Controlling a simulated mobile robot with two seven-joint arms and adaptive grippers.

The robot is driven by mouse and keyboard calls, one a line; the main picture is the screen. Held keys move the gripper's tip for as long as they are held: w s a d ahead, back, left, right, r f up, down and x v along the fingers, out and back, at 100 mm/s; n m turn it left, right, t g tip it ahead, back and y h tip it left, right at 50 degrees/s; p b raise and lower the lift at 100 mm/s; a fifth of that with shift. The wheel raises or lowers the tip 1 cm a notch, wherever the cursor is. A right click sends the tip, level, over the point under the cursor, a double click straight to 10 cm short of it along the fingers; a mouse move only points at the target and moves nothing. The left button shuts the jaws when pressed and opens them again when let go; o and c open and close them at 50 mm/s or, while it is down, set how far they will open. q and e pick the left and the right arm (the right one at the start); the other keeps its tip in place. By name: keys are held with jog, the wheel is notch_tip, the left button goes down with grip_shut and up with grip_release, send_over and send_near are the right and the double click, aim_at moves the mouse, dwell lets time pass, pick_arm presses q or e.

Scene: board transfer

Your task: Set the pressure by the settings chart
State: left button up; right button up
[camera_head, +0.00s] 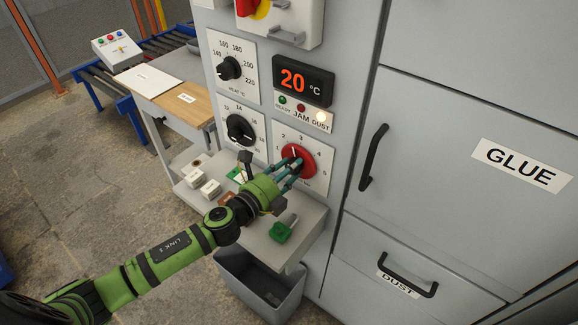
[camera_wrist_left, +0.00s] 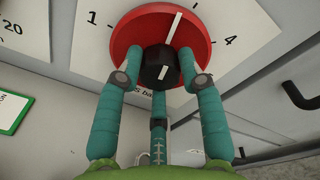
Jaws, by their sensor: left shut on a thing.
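The red pressure dial (camera_head: 309,158) sits low on the grey cabinet, on a white plate (camera_head: 280,134) numbered 1 to 5. The red dial (camera_wrist_left: 128,38) fills the top of the left wrist view, with a black hub (camera_wrist_left: 159,62) at its middle. A white line on the dial points up and slightly right, between the visible 1 and 4; the numbers between are out of that view. My left gripper (camera_head: 291,167) is shut on the dial, its teal fingers (camera_wrist_left: 160,85) around the hub. A white sheet (camera_head: 147,79) lies on the side table, its text unreadable. My right gripper is not in view.
Black heat (camera_head: 229,68) and second (camera_head: 240,129) dials sit left and above. The display (camera_head: 303,80) reads 20 °C. A shelf below holds white blocks (camera_head: 210,188) and a green-based part (camera_head: 281,232). A grey bin (camera_head: 258,285) stands beneath. Handles (camera_head: 373,157) protrude at right.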

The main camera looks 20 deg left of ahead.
pick_arm(q)
jog(key=m+p, duration=0.1)
jog(key=m, duration=0.2)
jog(key=m+p, duration=0.1)
jog(key=m, duration=0.3)
jog(key=m+t+y+p, duration=0.1)
jog(key=m, duration=0.2)
jog(key=shift+w+r+m, duration=0.1)
jog(key=shift+r+m, duration=0.2)
dwell(0.5)
jog(key=o, duration=1.1)
jog(key=shift+c, duration=0.2)
jog(key=shift+o, duration=0.4)
jog(key=shift+d+f, duration=0.1)
